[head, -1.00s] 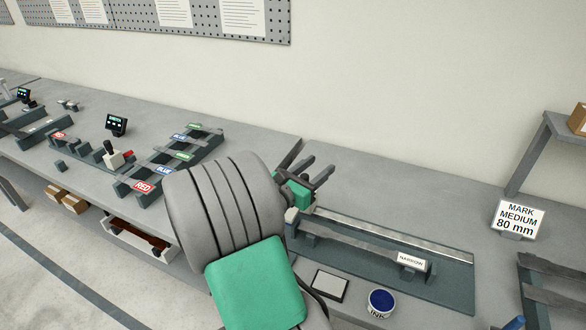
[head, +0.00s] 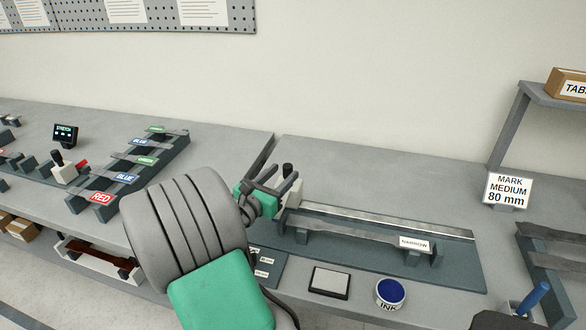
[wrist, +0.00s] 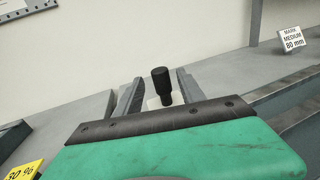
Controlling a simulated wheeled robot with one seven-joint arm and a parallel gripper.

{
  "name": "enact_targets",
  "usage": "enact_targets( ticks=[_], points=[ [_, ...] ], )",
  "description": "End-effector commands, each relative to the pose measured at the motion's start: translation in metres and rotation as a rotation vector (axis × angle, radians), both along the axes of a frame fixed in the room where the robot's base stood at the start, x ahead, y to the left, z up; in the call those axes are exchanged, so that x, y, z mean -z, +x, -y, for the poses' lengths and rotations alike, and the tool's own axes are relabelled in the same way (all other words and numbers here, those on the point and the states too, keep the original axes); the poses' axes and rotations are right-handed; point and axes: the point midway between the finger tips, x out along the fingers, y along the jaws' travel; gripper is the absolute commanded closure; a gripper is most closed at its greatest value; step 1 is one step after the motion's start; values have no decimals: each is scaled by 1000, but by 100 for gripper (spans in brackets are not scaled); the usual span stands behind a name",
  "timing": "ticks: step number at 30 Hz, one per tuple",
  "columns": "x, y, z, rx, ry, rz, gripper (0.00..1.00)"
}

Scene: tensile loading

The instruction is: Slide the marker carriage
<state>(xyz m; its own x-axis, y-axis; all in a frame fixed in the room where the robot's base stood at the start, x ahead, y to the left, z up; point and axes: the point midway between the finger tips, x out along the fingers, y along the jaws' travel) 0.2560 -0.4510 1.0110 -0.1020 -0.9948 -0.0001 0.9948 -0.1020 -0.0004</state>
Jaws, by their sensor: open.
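The marker carriage is a pale block with an upright black knob (head: 288,170), at the left end of a long metal rail (head: 385,221) on a dark base. In the wrist view the knob (wrist: 161,82) stands between my two dark fingers, with the pale block (wrist: 155,102) below it. My gripper (head: 281,180) is open, with its fingers on either side of the carriage. No contact is visible. My green gripper housing hides the lower part of the carriage in the wrist view.
A specimen labelled NARROW (head: 414,244) lies along the fixture's front. An ink pot (head: 390,292) and a pad (head: 329,281) sit before it. A sign (head: 508,190) reads MARK MEDIUM 80 mm. A rack of colour-labelled bars (head: 130,175) stands left. The bench behind the rail is clear.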

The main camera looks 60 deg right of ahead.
Motion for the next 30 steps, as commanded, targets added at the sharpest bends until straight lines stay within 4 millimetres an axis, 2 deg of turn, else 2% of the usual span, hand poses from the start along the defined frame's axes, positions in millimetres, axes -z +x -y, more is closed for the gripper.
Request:
enact_targets(
  ticks=[6,10,19,30],
  points=[
    [-2,-8,43,8,-1,0,54],
    [-2,-8,59,5,0,0,54],
    [-1,-8,63,4,-1,0,54],
    [-1,-8,63,4,-1,0,85]
  ],
)
